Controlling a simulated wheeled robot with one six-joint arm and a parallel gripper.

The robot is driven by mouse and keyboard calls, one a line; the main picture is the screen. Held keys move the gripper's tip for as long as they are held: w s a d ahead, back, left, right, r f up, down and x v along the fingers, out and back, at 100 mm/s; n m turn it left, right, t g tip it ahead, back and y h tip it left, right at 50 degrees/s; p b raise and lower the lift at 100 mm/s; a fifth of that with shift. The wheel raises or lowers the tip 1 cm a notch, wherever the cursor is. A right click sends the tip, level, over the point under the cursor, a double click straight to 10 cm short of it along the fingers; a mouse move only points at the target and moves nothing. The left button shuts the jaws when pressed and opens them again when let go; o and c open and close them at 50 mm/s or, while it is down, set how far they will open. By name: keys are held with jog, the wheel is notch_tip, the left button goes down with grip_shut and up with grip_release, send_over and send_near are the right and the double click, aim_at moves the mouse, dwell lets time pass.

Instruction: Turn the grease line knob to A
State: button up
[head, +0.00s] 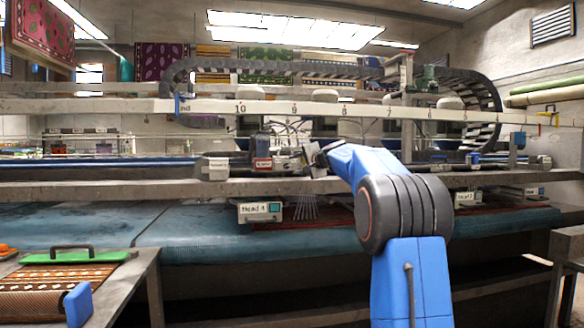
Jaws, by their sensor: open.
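My blue arm reaches forward over the machine, and my gripper (308,158) is at its far end, small and partly hidden by the arm. It is open and close to the machine's upper beam. Just left of it is a small white box with a red label (263,163), too small to read. A grey unit (215,168) sits farther left on the same rail. I cannot make out the grease line knob or its A mark; it may be too small here or hidden by my gripper. I cannot tell whether the gripper touches anything.
A long beam (205,106) with numbers crosses above the gripper, and a lower rail (120,190) runs below it. A side table (130,285) with a patterned rug and green-backed tool (75,257) stands front left.

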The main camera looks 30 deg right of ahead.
jog(key=s+r, duration=0.1)
jog(key=s, duration=1)
jog(key=shift+s+d+r, duration=0.35)
jog(key=shift+d+r, duration=0.05)
jog(key=s+a+f+n+g+y, duration=0.1)
jog(key=s+a+f+n+g, duration=0.25)
jog(key=s+a+f, duration=0.75)
jog(key=s+a+f+n+g+y, duration=0.1)
jog(key=s+a+f+n+g, duration=0.4)
jog(key=s+a, duration=0.65)
jog(key=s+a+f+n+g+h, duration=0.1)
jog(key=s+a+f+n, duration=0.2)
jog(key=s+f, duration=1)
jog(key=s+a+f+n+g+h, duration=0.2)
jog(key=s+a+f+n, duration=0.1)
jog(key=s+f, duration=1)
jog(key=shift+s+f, duration=0.3)
jog(key=shift+s, duration=0.9)
jog(key=shift+a, duration=0.1)
